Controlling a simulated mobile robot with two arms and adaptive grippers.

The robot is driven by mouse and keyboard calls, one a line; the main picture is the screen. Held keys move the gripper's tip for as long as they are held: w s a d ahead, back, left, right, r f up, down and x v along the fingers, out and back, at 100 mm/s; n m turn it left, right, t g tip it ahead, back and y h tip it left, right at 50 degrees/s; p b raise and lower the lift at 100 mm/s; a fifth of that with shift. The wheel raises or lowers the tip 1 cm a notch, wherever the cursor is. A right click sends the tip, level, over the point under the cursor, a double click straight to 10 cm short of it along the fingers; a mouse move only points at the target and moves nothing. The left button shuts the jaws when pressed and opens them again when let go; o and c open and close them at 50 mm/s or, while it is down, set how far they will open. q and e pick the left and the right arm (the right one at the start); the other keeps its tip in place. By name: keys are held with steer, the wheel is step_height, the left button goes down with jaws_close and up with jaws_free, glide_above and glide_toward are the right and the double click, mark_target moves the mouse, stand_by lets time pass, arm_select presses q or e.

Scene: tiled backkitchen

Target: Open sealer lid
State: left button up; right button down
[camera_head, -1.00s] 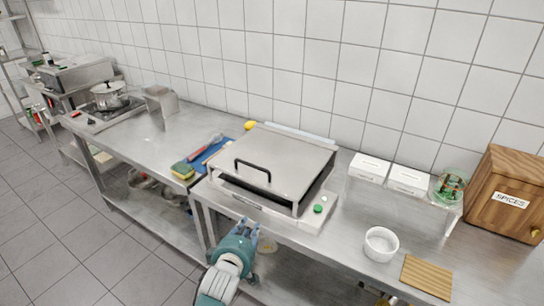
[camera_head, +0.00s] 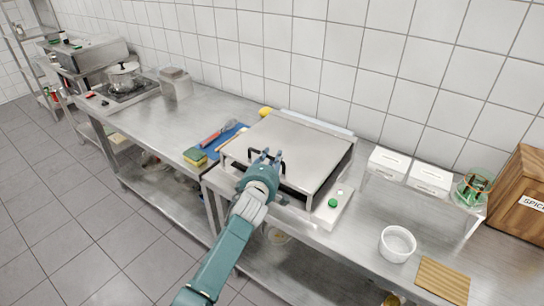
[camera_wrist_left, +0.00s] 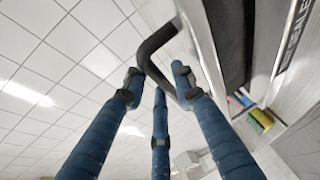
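My left gripper (camera_head: 266,156) is at the lid's front and hides part of the black handle (camera_head: 252,154). In the left wrist view, the bent handle (camera_wrist_left: 156,42) passes among the spread blue fingers (camera_wrist_left: 158,85). The fingers are apart, and I see no firm grip on the handle. My right gripper is not in view.
A yellow-green sponge (camera_head: 195,157) and a blue mat (camera_head: 222,140) lie left of the sealer. A white bowl (camera_head: 397,243), a wooden board (camera_head: 443,280) and white boxes (camera_head: 389,163) are to its right. The tiled wall stands close behind.

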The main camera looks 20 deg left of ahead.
arm_select(q)
steer(key=shift+w, duration=0.35)
steer(key=c, duration=0.6)
jaws_close()
